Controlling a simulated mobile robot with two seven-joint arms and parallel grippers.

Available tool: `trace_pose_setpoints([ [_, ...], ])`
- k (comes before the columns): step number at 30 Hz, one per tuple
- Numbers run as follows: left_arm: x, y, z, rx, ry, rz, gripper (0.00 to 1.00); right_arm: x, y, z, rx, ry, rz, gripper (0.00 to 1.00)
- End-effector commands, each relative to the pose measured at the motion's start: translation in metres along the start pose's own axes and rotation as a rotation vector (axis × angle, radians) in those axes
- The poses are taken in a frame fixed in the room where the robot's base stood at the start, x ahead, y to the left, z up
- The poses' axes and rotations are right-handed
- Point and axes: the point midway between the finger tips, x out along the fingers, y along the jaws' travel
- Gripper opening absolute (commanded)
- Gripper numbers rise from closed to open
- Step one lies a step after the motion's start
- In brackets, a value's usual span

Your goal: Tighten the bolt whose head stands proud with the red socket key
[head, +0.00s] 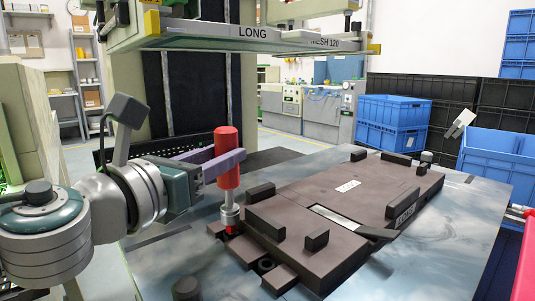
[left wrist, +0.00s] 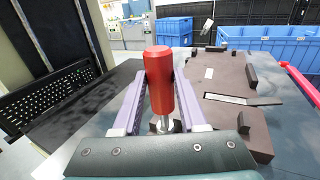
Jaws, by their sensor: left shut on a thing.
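The red socket key (head: 228,150) stands about upright at the near left corner of the brown fixture plate (head: 310,190). My left gripper (head: 226,166) is shut on its red handle, with the purple fingers on either side; the key also shows in the left wrist view (left wrist: 160,80). The key's silver socket (head: 230,214) points down over a small red-marked spot (head: 230,231) at the plate's corner. The bolt head under it is hidden, and I cannot tell whether the socket sits on it. A dark bolt or hole (head: 265,265) shows at the near edge. A grey cylindrical head (head: 426,157) shows at the far right corner.
The plate lies on a grey metal table (head: 460,215) and carries several dark raised blocks. A screen frame (head: 250,40) marked LONG hangs above the back. Blue crates (head: 393,112) stand behind at right. A red bar (head: 525,255) runs along the right edge.

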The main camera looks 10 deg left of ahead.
Motion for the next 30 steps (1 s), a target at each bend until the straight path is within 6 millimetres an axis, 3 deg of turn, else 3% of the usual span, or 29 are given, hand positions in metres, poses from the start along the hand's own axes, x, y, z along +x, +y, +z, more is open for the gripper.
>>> trace_pose_setpoints([
  [14, 0.000, 0.000, 0.000, 0.000, -0.001, 0.000, 0.00, -0.001, 0.001, 0.000, -0.005, 0.000, 0.004, 0.50],
  [30, 0.000, 0.000, -0.018, 0.000, -0.001, 0.001, 0.00, 0.013, 0.001, 0.004, -0.004, 0.000, 0.003, 0.50],
])
